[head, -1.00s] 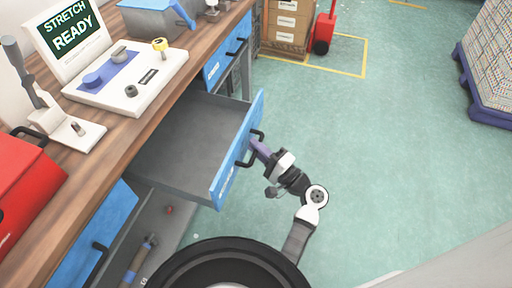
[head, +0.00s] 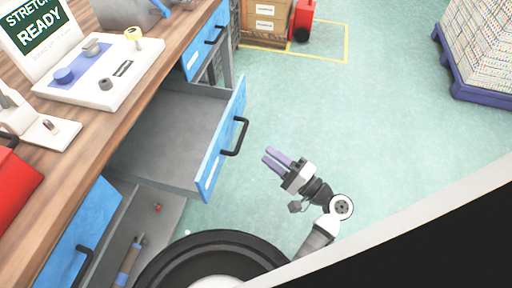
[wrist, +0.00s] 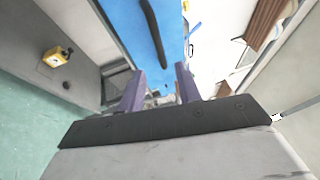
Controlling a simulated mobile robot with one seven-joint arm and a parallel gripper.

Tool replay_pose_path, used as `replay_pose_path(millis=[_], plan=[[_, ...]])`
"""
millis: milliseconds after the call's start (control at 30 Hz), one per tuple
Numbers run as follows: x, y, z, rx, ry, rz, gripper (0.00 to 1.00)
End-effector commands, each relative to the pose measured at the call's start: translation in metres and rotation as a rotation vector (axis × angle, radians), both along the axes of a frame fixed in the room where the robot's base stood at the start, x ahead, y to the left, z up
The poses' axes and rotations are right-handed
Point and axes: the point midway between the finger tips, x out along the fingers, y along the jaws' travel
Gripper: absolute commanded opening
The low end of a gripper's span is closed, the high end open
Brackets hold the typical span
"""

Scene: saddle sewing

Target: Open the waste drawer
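The drawer (head: 224,140) with a blue front stands pulled out from under the wooden workbench, and its grey inside looks empty. Its black handle (head: 240,137) sits on the blue front. My gripper (head: 272,158) is to the right of the handle, apart from it, with its two purple fingers open and nothing between them. In the wrist view the fingers (wrist: 160,88) are spread, with the blue drawer front (wrist: 128,30) and the black handle (wrist: 153,35) beyond them. I cannot read the drawer's label.
The workbench (head: 120,122) carries a white "STRETCH READY" device (head: 100,75). Other blue drawers, one at the lower left (head: 78,240) and one at the back (head: 205,42), look shut. A blue pallet (head: 480,85) stands at right. Green floor right of my gripper is clear.

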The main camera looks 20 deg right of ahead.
Motion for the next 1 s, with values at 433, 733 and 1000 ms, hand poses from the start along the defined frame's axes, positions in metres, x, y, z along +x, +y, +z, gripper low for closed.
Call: replay_pose_path(millis=[433,733,1000], plan=[[-0.028,-0.017,-0.006,0.001,0.001,0.0,0.34],[-0.027,-0.017,-0.006,0.001,0.001,0.0,0.34],[-0.027,-0.016,0.02,0.0,0.0,0.001,0.34]])
